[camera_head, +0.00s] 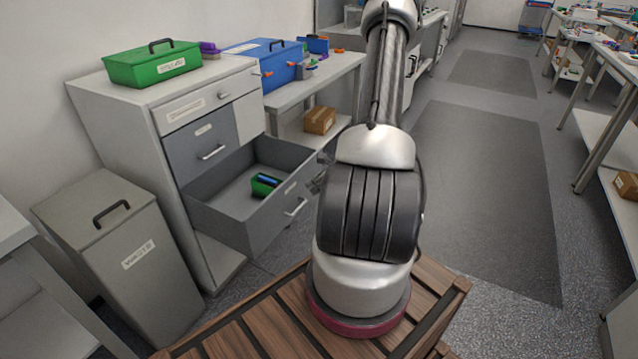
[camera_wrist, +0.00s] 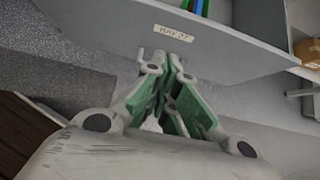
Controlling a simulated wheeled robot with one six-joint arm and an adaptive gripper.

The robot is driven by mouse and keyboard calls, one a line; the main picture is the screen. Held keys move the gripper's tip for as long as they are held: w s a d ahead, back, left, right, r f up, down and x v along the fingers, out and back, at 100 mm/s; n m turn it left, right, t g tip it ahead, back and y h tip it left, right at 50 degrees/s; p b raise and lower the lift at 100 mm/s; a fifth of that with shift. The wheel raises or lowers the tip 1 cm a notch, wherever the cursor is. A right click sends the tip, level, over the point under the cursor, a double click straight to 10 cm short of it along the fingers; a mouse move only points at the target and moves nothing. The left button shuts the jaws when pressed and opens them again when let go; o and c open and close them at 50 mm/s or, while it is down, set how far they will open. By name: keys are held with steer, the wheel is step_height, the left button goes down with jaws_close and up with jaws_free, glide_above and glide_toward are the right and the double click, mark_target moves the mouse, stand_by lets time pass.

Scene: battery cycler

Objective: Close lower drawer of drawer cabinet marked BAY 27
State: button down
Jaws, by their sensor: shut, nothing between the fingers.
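The grey drawer cabinet (camera_head: 144,127) stands at the left in the head view. Its lower drawer (camera_head: 238,222) is pulled far out, with a bar handle (camera_head: 296,207) on its front. In the wrist view the drawer front (camera_wrist: 110,22) fills the top and bears the label BAY 27 (camera_wrist: 173,32). My gripper (camera_wrist: 177,62) is shut and empty, its fingertips just in front of the drawer face below the label. A pale handle end (camera_wrist: 141,54) shows left of the fingers; I cannot tell if they touch. In the head view my arm mostly hides the gripper.
Green and blue items (camera_head: 265,185) lie in the open drawer. The upper drawers (camera_head: 205,147) look shut. A green box (camera_head: 152,64) stands on the cabinet and a waste bin (camera_head: 125,250) left of it. A bench with a blue case (camera_head: 263,62) is behind; open floor lies right.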

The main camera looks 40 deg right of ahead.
steer(key=shift+w+a+f, duration=0.4)
steer(key=shift+w+f, duration=0.1)
steer(key=shift+w, duration=0.6)
steer(key=shift+w+a+f, duration=0.35)
steer(key=shift+w+f, duration=0.1)
steer(key=shift+w, duration=0.65)
steer(key=shift+w+a+f, duration=0.4)
steer(key=shift+w+f, duration=0.1)
steer(key=shift+w, duration=0.6)
steer(key=shift+w, duration=0.1)
